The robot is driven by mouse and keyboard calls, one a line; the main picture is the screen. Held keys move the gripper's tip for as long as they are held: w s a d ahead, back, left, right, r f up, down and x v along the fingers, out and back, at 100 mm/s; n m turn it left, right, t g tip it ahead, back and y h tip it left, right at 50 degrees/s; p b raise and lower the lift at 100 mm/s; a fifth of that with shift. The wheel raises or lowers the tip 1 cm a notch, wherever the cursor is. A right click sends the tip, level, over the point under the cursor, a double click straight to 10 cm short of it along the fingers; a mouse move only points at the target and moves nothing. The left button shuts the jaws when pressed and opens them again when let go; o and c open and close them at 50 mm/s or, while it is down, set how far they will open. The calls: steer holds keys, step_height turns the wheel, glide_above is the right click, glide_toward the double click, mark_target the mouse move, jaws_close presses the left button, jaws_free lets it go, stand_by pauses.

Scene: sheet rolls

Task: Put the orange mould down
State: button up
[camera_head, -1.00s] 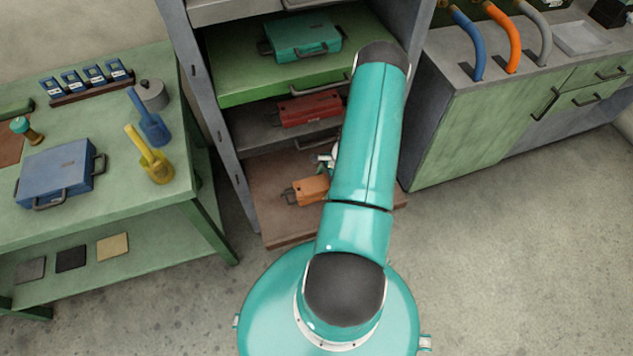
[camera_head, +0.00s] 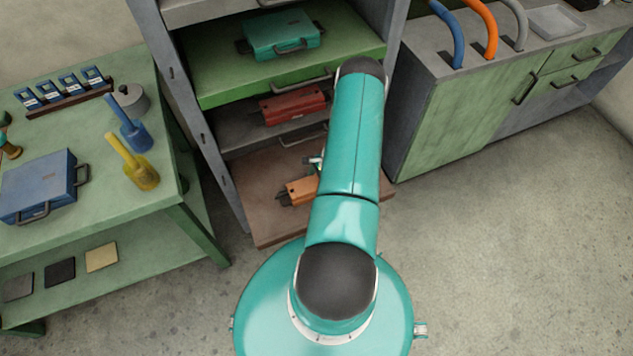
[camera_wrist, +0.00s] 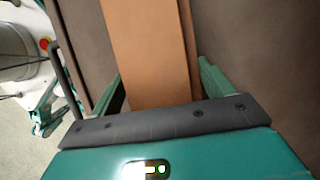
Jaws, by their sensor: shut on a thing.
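The orange mould (camera_head: 300,191) shows at the lowest, brown drawer of the rack, partly hidden behind my arm. In the wrist view the orange mould (camera_wrist: 150,50) runs up the middle of the picture, between the two fingers. My gripper (camera_wrist: 160,88) is shut on the mould, with a green finger on each side. The brown drawer surface (camera_wrist: 240,50) lies behind it. I cannot tell whether the mould touches the drawer. In the head view my gripper is mostly hidden by my arm.
A red mould (camera_head: 292,104) lies on the grey shelf above, and a teal mould (camera_head: 281,35) on the green drawer higher up. The brown drawer (camera_head: 262,225) is pulled out. A green table (camera_head: 90,195) stands left, a green cabinet (camera_head: 465,115) right. The floor (camera_head: 500,260) at right is clear.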

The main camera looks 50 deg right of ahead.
steer(key=shift+w, duration=0.1)
steer(key=o, duration=2)
steer(key=shift+f, duration=0.1)
steer(key=shift+v, duration=3.9)
